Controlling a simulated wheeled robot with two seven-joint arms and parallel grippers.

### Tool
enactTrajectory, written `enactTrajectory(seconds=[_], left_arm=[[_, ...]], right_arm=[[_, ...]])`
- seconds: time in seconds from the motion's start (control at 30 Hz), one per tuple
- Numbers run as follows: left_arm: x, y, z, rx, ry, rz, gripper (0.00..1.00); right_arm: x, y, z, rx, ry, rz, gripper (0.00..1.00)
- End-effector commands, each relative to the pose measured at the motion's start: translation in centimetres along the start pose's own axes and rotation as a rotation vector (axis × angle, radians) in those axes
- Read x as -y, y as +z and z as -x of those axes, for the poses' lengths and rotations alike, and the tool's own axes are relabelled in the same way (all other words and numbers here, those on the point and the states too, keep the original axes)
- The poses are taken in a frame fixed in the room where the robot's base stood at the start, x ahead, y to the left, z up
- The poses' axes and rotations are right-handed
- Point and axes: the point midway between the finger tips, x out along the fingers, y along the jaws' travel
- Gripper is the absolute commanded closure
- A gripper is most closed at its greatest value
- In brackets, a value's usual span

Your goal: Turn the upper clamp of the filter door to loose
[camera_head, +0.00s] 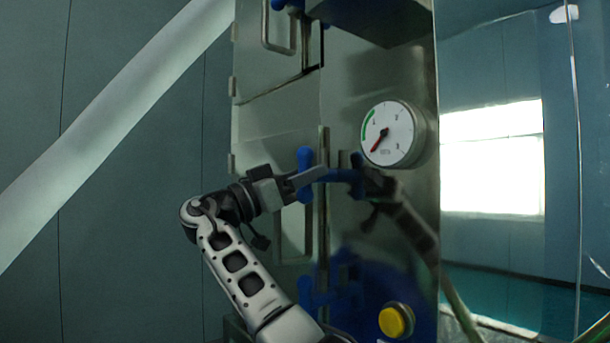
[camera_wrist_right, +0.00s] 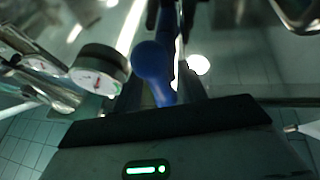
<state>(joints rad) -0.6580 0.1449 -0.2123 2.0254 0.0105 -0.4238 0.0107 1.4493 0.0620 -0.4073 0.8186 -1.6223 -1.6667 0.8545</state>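The filter door (camera_head: 283,125) is a metal panel on the cabinet front in the head view. Its upper clamp (camera_head: 304,160) is blue, with a rounded knob pointing up and a blue part running right. A lower blue clamp (camera_head: 308,292) sits below. My right gripper (camera_head: 305,180) reaches the upper clamp from the left, its fingers beside the knob. In the right wrist view, the blue knob (camera_wrist_right: 151,62) stands between the dark fingers of my right gripper (camera_wrist_right: 163,85). Whether they press on it is unclear. My left gripper is out of view.
A round pressure gauge (camera_head: 392,134) sits right of the clamp. A door handle (camera_head: 290,235) is partly behind my arm. The metal panel mirrors my arm. A pale diagonal pipe (camera_head: 110,125) crosses the left.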

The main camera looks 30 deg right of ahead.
Motion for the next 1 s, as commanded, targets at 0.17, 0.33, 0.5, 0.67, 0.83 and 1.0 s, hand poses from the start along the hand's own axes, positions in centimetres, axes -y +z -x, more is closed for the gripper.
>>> enactTrajectory(seconds=[0.17, 0.33, 0.5, 0.67, 0.83, 1.0], left_arm=[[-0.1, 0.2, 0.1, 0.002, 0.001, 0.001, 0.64], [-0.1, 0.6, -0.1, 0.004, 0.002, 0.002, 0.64], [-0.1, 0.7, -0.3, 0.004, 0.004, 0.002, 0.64], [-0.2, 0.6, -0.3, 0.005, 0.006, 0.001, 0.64], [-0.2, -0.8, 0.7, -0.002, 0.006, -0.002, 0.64], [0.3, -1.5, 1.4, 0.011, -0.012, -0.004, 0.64]], right_arm=[[0.0, 0.0, 0.4, -0.001, -0.002, 0.001, 0.58], [0.0, 0.1, 2.9, -0.002, -0.004, 0.001, 0.58], [0.0, 0.0, 7.0, -0.001, -0.005, 0.002, 0.58], [0.0, -0.2, 11.0, -0.003, -0.005, 0.003, 0.58], [0.0, -0.7, 13.6, -0.003, -0.003, 0.003, 0.58], [0.2, -0.8, 14.8, 0.000, -0.005, 0.003, 0.58]])
